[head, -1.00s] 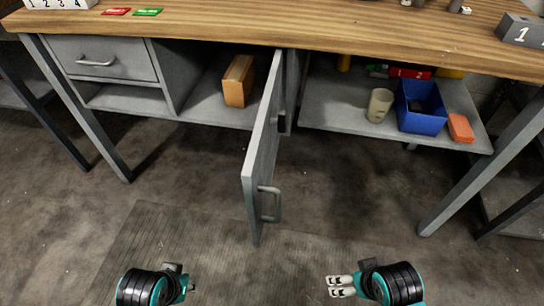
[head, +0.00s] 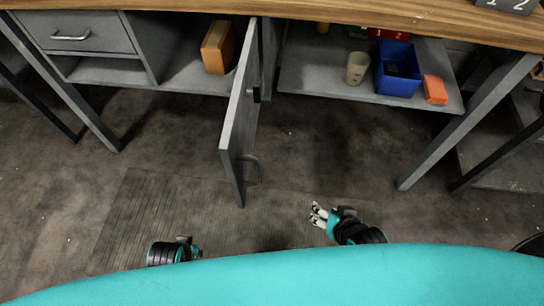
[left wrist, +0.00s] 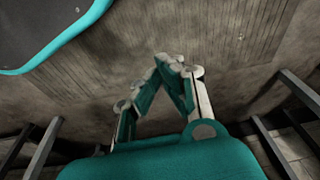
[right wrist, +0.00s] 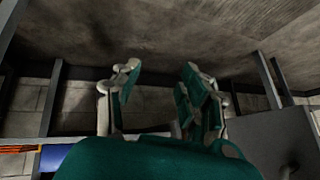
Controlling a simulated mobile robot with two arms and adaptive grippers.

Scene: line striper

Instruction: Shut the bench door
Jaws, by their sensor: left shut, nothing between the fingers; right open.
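The grey bench door (head: 241,115) stands wide open, jutting out from the cabinet below the wooden worktop. Its bar handle (head: 252,170) is on its right face near the free end. My right gripper (head: 318,213) is open and empty, to the right of and nearer than the handle, apart from the door. In the right wrist view, a grey panel that looks like the door (right wrist: 262,138) lies to the right of the open fingers (right wrist: 158,82). My left gripper (head: 196,249) is low and left of the door, touching nothing. Its fingers are closed together in the left wrist view (left wrist: 168,62).
An orange-brown box (head: 218,47) sits inside the open cabinet, beside a drawer (head: 75,33). The right shelf (head: 320,78) holds a cup (head: 357,68), a blue bin (head: 398,70) and an orange block (head: 435,89). Floor around the door is clear.

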